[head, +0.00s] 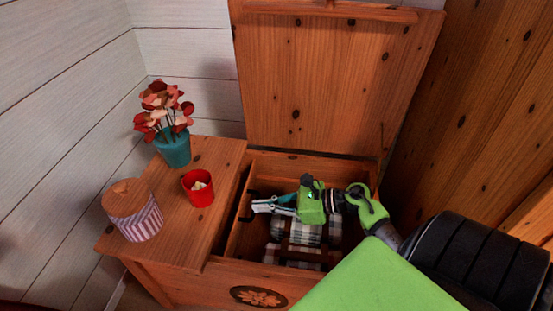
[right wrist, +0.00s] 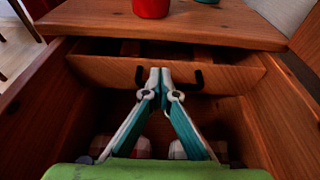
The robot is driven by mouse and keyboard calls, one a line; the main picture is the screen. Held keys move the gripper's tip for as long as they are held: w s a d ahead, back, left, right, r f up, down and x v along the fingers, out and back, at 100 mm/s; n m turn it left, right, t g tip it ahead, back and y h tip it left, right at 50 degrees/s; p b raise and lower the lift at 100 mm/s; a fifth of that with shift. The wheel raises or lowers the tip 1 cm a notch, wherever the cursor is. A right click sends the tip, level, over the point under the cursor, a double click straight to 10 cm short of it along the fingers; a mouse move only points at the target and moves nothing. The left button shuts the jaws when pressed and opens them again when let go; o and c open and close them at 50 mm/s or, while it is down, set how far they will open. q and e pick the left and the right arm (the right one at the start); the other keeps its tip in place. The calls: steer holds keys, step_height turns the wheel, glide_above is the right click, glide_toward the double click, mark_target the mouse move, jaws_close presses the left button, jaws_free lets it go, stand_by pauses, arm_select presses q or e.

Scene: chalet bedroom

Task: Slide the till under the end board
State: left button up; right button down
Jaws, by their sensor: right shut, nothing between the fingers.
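The wooden chest is open, and its end board (head: 218,165) covers the left end. In the head view the till (head: 237,236) shows as a narrow strip beside the board's edge. My left gripper is out of view.
A teal flower pot (head: 173,149), a red cup (head: 199,190) and a striped jar (head: 137,221) stand on the end board. The raised lid (head: 325,90) leans behind. Plaid cloth (head: 300,254) lies in the chest below my gripper. Chest walls surround my gripper.

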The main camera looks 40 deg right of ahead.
mark_target(241, 207)
steer(key=shift+x, duration=1.45)
steer(key=w+a, duration=0.2)
steer(key=w, duration=0.1)
steer(key=shift+w+a, duration=0.2)
steer(key=shift+a, duration=0.2)
steer(key=shift+s, duration=0.1)
steer(key=v, duration=1.2)
